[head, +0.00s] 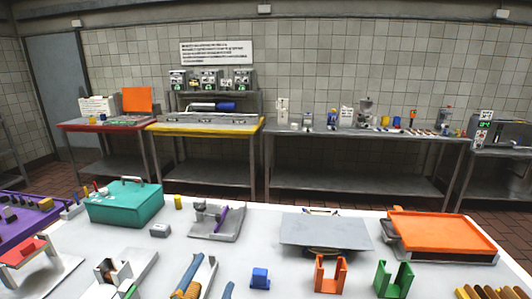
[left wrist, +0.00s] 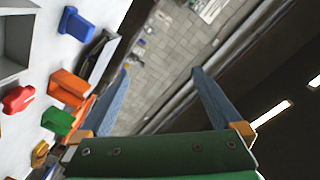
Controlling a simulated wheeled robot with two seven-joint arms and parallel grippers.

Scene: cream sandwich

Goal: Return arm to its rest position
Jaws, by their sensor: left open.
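My left gripper (head: 212,273) shows in part at the bottom edge of the head view, low over the front of the white table (head: 180,253). In the left wrist view its two blue fingers (left wrist: 161,72) stand wide apart with nothing between them. The fingers have orange bases on a green palm. The table's objects lie to the left of the fingers there, and past them are the tiled wall and dark areas. My right gripper is not in view.
On the table are a blue block (head: 260,279), an orange holder (head: 330,273), a green holder (head: 393,279), a grey plate (head: 325,232), an orange tray (head: 440,230) and a teal box (head: 124,205). A red object (left wrist: 18,99) shows in the wrist view. Equipment benches line the back wall.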

